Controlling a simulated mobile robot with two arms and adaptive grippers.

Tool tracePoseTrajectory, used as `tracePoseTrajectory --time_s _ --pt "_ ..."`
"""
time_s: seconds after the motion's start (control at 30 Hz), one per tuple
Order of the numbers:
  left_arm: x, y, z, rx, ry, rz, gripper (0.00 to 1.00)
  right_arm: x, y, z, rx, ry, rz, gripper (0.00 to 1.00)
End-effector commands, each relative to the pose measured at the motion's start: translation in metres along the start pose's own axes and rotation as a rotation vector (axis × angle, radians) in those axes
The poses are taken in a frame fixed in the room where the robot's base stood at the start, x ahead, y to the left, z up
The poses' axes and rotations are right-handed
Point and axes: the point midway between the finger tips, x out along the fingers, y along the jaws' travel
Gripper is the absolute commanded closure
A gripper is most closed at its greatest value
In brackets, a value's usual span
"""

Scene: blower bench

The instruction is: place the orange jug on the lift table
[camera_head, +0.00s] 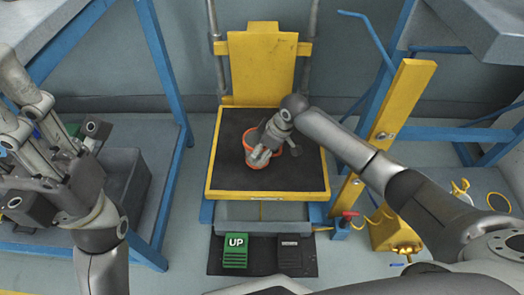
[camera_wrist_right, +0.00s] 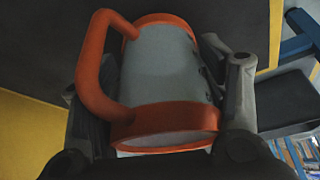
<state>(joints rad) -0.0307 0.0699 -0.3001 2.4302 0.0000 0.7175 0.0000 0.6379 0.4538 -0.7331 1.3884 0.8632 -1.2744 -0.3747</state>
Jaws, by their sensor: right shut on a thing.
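The orange jug (camera_head: 249,141) is over the black top of the yellow-framed lift table (camera_head: 300,178), partly hidden by my right gripper (camera_head: 262,152). In the right wrist view the jug (camera_wrist_right: 160,75) has a pale grey body, orange bands at both ends and an orange handle on the left. My right gripper's fingers (camera_wrist_right: 165,95) are shut on its sides. I cannot tell whether the jug touches the table top. My left gripper (camera_head: 50,165) is at the far left, away from the lift table; its fingertips are hard to make out.
A yellow back plate (camera_head: 262,65) rises behind the lift table. A yellow post (camera_head: 395,115) stands to its right, and blue-framed benches flank it. A green UP pedal (camera_head: 236,250) and a dark pedal (camera_head: 290,254) lie on the floor in front. A dark box (camera_head: 128,180) sits at left.

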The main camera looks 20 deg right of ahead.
Motion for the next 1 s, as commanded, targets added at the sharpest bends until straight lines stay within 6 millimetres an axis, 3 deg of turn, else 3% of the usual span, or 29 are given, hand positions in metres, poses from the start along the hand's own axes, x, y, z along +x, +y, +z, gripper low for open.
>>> tracePoseTrajectory --time_s 0.23,0.27,0.43,0.83,1.0 --pt "0.001 0.000 0.000 0.000 -0.002 -0.001 0.70 0.001 0.000 0.000 0.000 0.000 0.000 0.59" --pt "0.000 0.000 0.000 0.000 -0.003 -0.001 0.70 0.001 0.000 0.001 0.000 -0.001 0.000 0.32" --pt "0.000 0.000 0.000 0.000 -0.003 -0.001 0.70 0.001 0.000 0.001 0.000 -0.001 0.000 0.10" --pt "-0.001 0.000 0.001 -0.001 -0.004 -0.001 0.70 -0.001 0.000 0.000 -0.001 0.000 0.001 0.09" --pt "0.002 -0.001 -0.001 -0.002 -0.015 -0.009 0.70 -0.019 0.001 -0.001 0.000 0.000 0.001 0.09"
